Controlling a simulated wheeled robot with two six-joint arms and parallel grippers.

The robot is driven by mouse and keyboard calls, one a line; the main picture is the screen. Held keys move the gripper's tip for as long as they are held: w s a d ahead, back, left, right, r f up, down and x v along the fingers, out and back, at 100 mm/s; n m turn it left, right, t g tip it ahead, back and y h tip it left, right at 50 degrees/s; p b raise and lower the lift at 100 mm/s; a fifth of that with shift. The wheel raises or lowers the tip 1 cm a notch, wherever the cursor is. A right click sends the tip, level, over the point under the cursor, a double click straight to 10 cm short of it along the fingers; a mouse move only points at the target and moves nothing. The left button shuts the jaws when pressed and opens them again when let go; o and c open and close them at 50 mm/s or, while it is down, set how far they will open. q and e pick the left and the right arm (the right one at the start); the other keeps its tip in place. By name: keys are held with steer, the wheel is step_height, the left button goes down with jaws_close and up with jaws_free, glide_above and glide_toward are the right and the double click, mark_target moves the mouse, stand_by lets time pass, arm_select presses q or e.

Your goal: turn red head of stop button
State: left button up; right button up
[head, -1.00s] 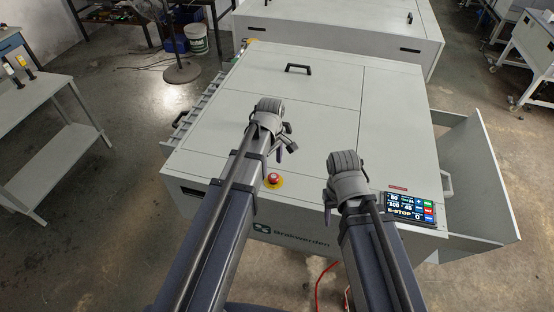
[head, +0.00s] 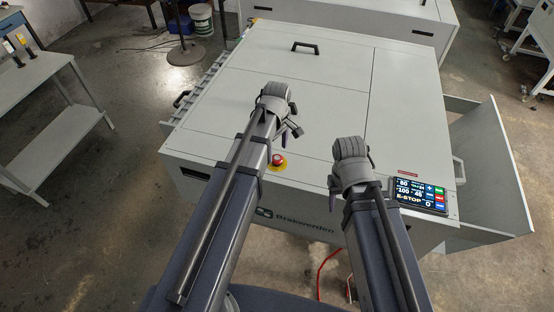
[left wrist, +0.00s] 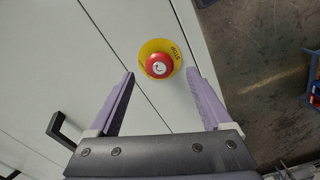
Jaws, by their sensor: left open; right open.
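The stop button has a red round head (head: 279,160) on a yellow base, on the front edge area of the grey machine's top. In the left wrist view the red head (left wrist: 158,66) faces the camera, ringed by a yellow disc marked STOP. My left gripper (head: 290,131) is open above the machine; in the left wrist view its two purple fingers (left wrist: 160,73) flank the button with gaps on both sides. Height above the button is hard to tell. My right gripper (head: 334,186) is open and mostly hidden by its own wrist, right of the button.
The machine top (head: 310,88) is flat, with a black handle (head: 305,46). A control screen (head: 419,195) reading E-STOP sits at the front right. An open side panel (head: 490,165) stands at the right. A side table (head: 40,80) is at the left.

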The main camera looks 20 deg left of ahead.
mark_target(277, 157)
arm_select(q)
steer(key=shift+f+b, duration=1.05)
steer(key=shift+f, duration=0.55)
arm_select(e)
step_height(277, 157, down, 3)
steer(key=shift+f, duration=0.1)
